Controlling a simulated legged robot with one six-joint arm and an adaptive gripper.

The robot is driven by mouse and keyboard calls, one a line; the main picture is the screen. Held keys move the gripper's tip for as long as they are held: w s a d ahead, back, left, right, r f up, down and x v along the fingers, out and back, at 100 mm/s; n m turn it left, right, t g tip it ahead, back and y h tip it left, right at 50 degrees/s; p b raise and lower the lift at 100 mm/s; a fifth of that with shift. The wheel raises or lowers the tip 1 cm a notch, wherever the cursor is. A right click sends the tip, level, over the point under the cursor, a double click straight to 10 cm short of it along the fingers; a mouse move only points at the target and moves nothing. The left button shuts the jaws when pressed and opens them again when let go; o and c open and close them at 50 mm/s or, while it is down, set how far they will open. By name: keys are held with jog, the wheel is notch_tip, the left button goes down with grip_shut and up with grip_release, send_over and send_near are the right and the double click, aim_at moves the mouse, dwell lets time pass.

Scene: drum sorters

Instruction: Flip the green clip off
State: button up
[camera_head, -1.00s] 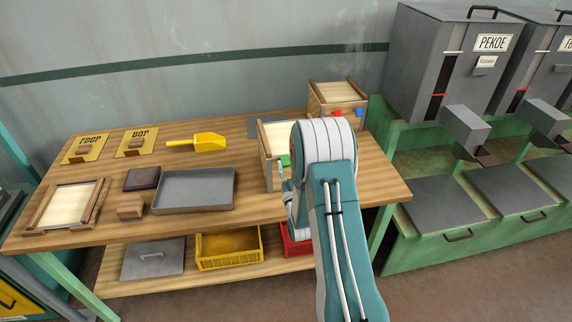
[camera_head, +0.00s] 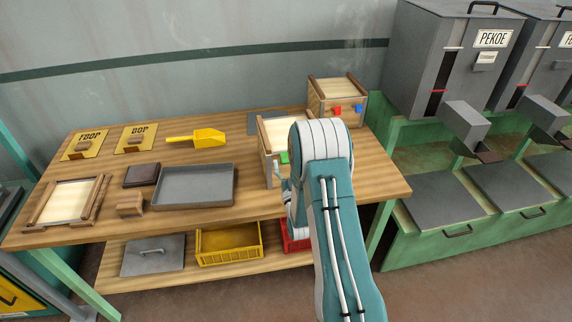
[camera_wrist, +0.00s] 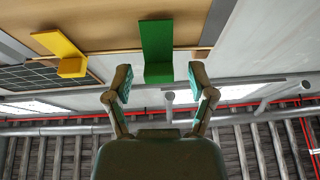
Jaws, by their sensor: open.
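The green clip (camera_wrist: 157,42) is an L-shaped piece on the front face of a wooden box in the wrist view. It also shows in the head view (camera_head: 284,157) on the nearer box (camera_head: 265,166). My gripper (camera_wrist: 160,84) is open, its fingers either side of the clip's lower end in the picture. The clip's block end lies just short of the gap between the fingertips; I see no contact. A yellow clip (camera_wrist: 66,52) sits to the left on the same box. In the head view my arm hides part of this box and most of the gripper.
A second box (camera_head: 320,113) with a red clip (camera_head: 336,110) and a blue clip (camera_head: 358,107) stands behind. A grey tray (camera_head: 194,204) and a yellow scoop (camera_head: 205,137) lie left on the wooden table (camera_head: 255,212). Grey drum machines stand right.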

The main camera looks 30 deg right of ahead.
aim_at(286, 162)
notch_tip(286, 162, up, 10)
jog(key=shift+f, duration=0.1)
dwell(0.4)
